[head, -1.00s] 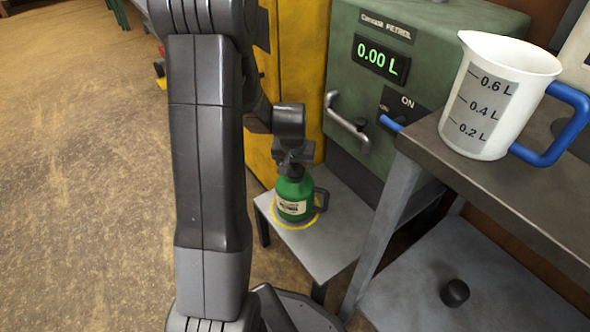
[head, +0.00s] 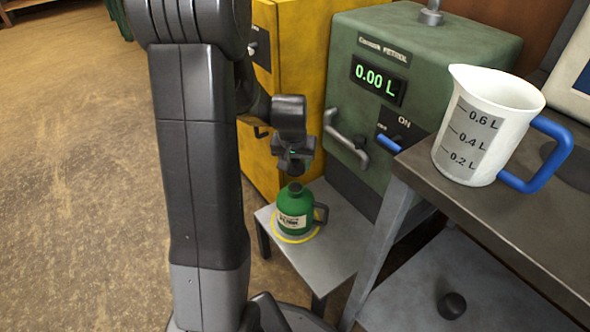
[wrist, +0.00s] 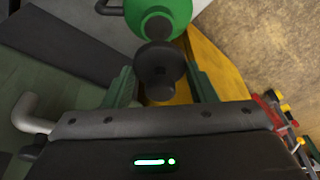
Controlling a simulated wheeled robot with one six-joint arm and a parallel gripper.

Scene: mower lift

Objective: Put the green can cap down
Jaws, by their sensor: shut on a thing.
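The green can (head: 295,213) stands upright on a small grey stand (head: 327,262), inside a yellow ring marked on it. Its neck is uncovered. In the wrist view the can (wrist: 165,18) shows at the top edge, beyond the cap. The black round cap (wrist: 160,66) sits between the fingers of my gripper (wrist: 160,88), which is shut on it. In the head view my gripper (head: 293,166) is a little above the can, apart from it. The cap is hard to make out there against the dark gripper.
The green petrol dispenser (head: 412,58) reads 0.00 L, with a yellow cabinet (head: 285,55) on its left. A white measuring jug (head: 480,140) stands on the grey bench (head: 500,215) at right. Another black knob-like piece (head: 452,305) lies on the lower shelf.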

